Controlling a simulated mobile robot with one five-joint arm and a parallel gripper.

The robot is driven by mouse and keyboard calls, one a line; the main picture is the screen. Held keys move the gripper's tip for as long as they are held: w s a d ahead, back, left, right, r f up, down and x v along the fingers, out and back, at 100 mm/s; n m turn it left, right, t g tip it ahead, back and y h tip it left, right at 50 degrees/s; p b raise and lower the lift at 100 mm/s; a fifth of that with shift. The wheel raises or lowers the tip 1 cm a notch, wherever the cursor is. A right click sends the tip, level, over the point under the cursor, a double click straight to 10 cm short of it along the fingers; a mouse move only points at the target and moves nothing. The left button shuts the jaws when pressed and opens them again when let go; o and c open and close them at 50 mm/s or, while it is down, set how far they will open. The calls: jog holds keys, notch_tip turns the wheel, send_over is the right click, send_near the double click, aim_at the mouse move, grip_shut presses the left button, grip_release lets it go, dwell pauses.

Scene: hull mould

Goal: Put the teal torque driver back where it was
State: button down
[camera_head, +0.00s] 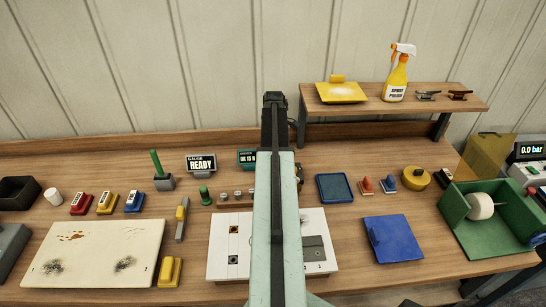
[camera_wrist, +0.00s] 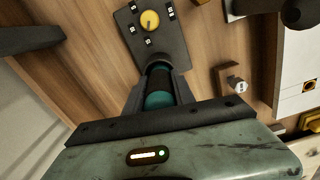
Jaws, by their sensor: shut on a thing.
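My gripper (camera_wrist: 160,72) is shut on the teal torque driver (camera_wrist: 160,98) in the wrist view. Only part of the driver's teal and dark body shows between the fingers; its tip is hidden. Beyond the fingers a dark plate (camera_wrist: 165,47) with a round yellow dial (camera_wrist: 150,21) and several small white marks lies on the wooden bench. In the head view my arm covers the middle of the bench, and I cannot make out the driver or the fingers there.
A small wooden block (camera_wrist: 232,80) with a grey knob is right of the fingers; a wooden rack (camera_head: 231,202) with grey pegs shows in the head view. A white panel (camera_head: 225,268), a teal-edged display (camera_head: 247,159) and a blue tray (camera_head: 334,188) flank my arm. A shelf (camera_head: 455,103) overhangs the right.

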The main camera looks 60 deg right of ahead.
jog(key=shift+f, duration=0.15)
jog(key=c, duration=1.1)
grip_release()
jog(key=shift+o, duration=0.2)
notch_tip(320, 180, up, 13)
jog(key=p, duration=1.2)
jog(key=shift+f, duration=0.3)
